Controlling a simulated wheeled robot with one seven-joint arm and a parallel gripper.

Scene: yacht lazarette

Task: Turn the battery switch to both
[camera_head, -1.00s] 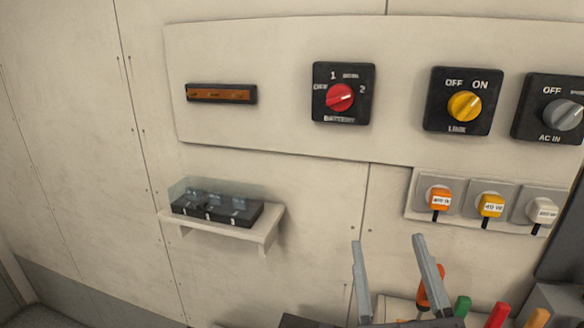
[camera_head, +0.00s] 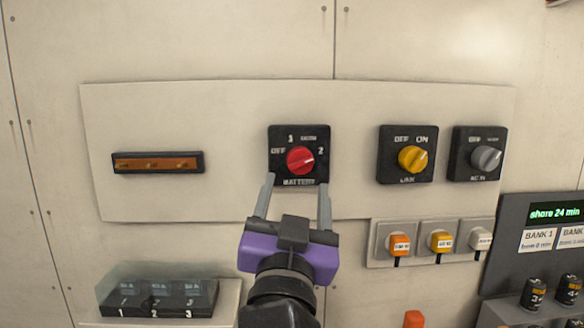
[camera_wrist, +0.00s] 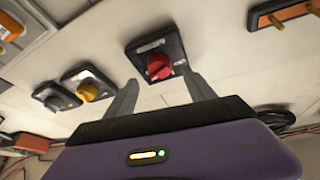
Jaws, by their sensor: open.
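The battery switch (camera_head: 298,178) is a black square plate on the white wall panel, with a red round knob (camera_head: 300,160). Its labels read OFF at left, 1 at top, 2 at right and a small blurred word at upper right. The knob's pale mark points roughly right to upper right; I cannot tell exactly which label it meets. My gripper (camera_head: 296,182) is open and empty, its two grey fingers pointing up at the switch's lower part. In the wrist view, the red knob (camera_wrist: 159,66) appears just beyond and between the fingertips (camera_wrist: 160,78), apparently untouched.
A yellow LINK switch (camera_head: 412,159) and a grey AC IN switch (camera_head: 486,158) stand to the right. An orange bar (camera_head: 158,163) is at left. Plug sockets (camera_head: 430,240) sit below right, a covered black box (camera_head: 157,300) below left. The panel around the battery switch is clear.

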